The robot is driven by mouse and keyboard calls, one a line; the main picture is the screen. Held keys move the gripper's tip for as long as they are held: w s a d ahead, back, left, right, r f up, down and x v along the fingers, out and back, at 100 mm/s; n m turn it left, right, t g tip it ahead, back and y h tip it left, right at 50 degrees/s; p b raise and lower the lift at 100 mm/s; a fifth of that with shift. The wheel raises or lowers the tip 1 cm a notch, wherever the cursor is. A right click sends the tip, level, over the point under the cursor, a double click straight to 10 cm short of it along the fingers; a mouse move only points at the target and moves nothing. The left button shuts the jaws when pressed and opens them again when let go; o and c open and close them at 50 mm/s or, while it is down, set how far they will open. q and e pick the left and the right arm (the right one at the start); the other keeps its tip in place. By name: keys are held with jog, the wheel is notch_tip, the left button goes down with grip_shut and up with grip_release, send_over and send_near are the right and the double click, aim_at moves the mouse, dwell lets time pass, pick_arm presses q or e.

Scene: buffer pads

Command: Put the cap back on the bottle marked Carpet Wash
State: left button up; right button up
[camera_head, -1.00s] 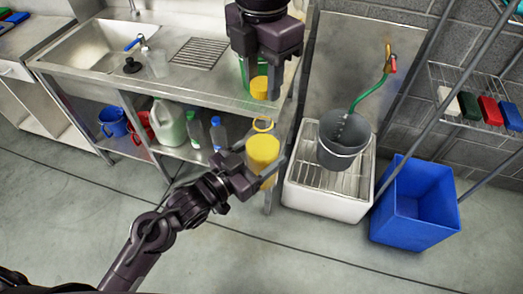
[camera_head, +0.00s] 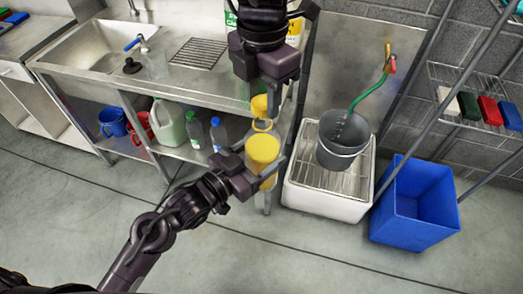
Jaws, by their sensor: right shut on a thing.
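A yellow container (camera_head: 262,151) with a round top is between the fingers of my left gripper (camera_head: 258,165), in front of the counter's right end. No support shows under it. A thin yellow ring (camera_head: 263,126) shows just above its top. My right gripper (camera_head: 269,100) comes down from the top of the view and is shut on a small yellow piece (camera_head: 259,107), which looks like the cap. This piece is above the ring; a small gap seems to show between them. No Carpet Wash lettering can be read. The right gripper partly covers the piece.
The steel counter (camera_head: 90,62) with a sink lies at the left. Bottles, a white jug (camera_head: 168,124) and blue and red mugs stand on its lower shelf. A grey bucket (camera_head: 342,140) stands on a white basin to the right, with a blue bin (camera_head: 415,200) beyond.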

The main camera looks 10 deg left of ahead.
dwell(0.6)
jog(key=shift+f, duration=0.85)
jog(key=shift+f, duration=0.55)
